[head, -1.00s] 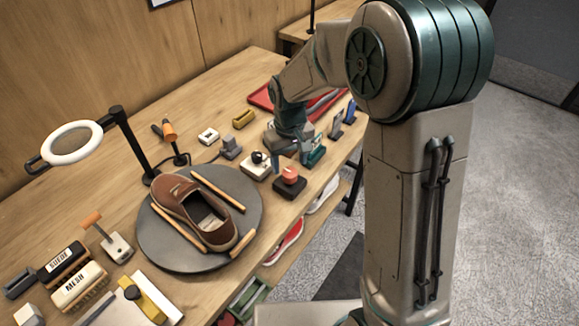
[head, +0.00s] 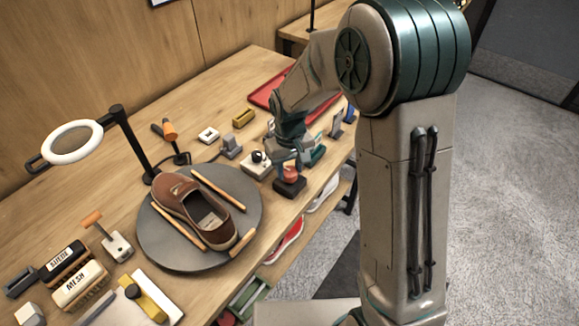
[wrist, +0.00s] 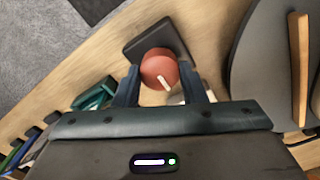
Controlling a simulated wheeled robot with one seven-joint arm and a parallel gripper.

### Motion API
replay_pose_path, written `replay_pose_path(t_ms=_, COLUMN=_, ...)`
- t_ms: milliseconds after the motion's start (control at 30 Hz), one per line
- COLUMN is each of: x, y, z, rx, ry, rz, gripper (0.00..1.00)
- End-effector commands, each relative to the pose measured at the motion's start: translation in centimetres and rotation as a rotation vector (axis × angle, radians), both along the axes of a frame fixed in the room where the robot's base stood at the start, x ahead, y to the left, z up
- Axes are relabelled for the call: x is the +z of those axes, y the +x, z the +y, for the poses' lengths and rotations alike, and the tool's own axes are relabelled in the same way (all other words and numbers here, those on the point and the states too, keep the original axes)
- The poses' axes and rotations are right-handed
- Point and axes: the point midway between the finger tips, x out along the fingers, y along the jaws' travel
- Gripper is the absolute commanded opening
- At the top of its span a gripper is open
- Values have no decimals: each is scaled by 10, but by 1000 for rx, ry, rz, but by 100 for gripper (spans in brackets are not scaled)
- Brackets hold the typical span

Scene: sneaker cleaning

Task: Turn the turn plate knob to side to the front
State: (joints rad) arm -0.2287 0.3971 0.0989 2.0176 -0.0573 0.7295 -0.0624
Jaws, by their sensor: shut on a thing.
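The turn plate knob (head: 290,174) is a red round knob on a dark square base (head: 289,188) near the table's front edge. In the wrist view the knob (wrist: 160,70) shows a white pointer line on its top, pointing toward the lower right of the picture. My gripper (wrist: 163,85) has one finger on each side of the knob and is shut on it. Part of the turn plate (wrist: 262,75) shows at right in the wrist view.
A white box with a black knob (head: 257,165) stands just left of my gripper. A teal item (wrist: 93,95) and several small items lie on the other side.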

Motion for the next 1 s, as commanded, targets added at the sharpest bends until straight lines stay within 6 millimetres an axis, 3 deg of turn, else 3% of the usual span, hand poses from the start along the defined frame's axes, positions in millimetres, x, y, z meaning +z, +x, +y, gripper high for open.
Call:
replay_pose_path(t_ms=367, x=-1, y=1, z=0, rx=-176, ry=0, rz=-2, gripper=15)
replay_pose_path(t_ms=1000, x=0, y=0, z=-1, rx=-775, ry=0, rz=-1, gripper=15)
